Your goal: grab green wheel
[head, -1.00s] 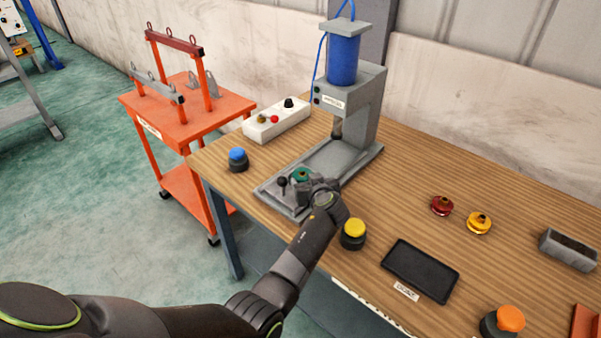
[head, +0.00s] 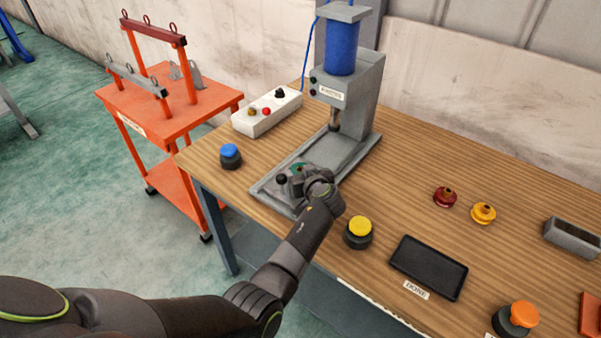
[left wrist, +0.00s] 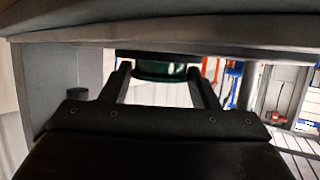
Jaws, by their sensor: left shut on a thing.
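The green wheel (head: 297,168) shows at the front of the grey press base, mostly hidden behind my left gripper (head: 301,181). In the left wrist view the wheel (left wrist: 158,71) is a dark green round part between the two fingers of my left gripper (left wrist: 158,78). The fingers are shut on it. A black knob (head: 281,179) stands just left of the wheel. My right gripper is not in view.
The grey press (head: 352,95) with a blue cylinder stands behind. A yellow button (head: 359,229), black tray (head: 428,268), red wheel (head: 445,197) and yellow wheel (head: 483,213) lie to the right. A blue button (head: 230,156) and white control box (head: 267,112) are left.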

